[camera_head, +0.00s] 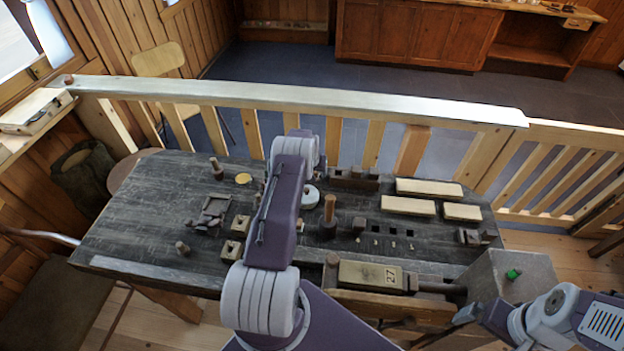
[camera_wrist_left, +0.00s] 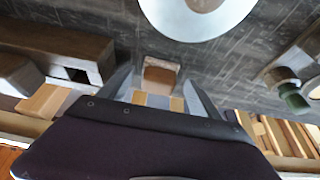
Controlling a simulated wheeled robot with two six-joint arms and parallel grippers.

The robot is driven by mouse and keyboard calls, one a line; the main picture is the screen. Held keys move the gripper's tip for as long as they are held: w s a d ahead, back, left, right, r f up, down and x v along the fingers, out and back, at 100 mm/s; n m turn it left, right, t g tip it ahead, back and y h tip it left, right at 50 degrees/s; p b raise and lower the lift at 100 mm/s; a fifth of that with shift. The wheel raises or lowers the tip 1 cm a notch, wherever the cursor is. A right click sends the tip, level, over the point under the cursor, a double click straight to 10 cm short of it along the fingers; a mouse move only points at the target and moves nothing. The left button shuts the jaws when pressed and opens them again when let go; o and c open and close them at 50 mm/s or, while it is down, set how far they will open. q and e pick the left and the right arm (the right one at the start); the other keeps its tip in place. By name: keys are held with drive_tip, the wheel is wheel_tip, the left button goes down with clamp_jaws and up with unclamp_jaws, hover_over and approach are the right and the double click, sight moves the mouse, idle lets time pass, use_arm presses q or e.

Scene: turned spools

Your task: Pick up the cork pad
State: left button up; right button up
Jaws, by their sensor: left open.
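A small tan-brown block (camera_wrist_left: 161,74), which looks like the cork pad, lies on the dark bench top in the left wrist view. My left gripper (camera_wrist_left: 158,84) is open, one finger on each side of the block in that view. I cannot tell whether the fingers touch it or how high they are above it. In the head view my left arm hides the gripper and this block. My right gripper (camera_head: 468,314) is at the lower right, dark and small, near a grey box; its jaws are unclear.
A white disc (camera_head: 310,197) lies close by and shows in the left wrist view (camera_wrist_left: 198,12). A dark slotted block (camera_head: 354,180) stands right of it. A tool with an upright wooden handle (camera_head: 330,210) stands nearer. Pale boards (camera_head: 408,206) lie right. A railing (camera_head: 300,97) runs behind the bench.

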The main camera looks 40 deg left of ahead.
use_arm(q)
drive_tip(key=shift+w+f, duration=0.15)
drive_tip(key=shift+w, duration=0.1)
drive_tip(key=c, duration=0.3)
drive_tip(key=shift+w, duration=0.1)
drive_tip(key=c, duration=1)
drive_tip(key=shift+c, duration=0.7)
drive_tip(key=shift+s+r, duration=0.2)
drive_tip(key=shift+r, duration=0.05)
wheel_tip(320, 180, up, 9)
drive_tip(key=p, duration=0.5)
drive_tip(key=shift+r+p, duration=0.35)
drive_tip(key=shift+r, duration=0.05)
use_arm(e)
drive_tip(key=r, duration=0.5)
drive_tip(key=shift+w+r, duration=0.3)
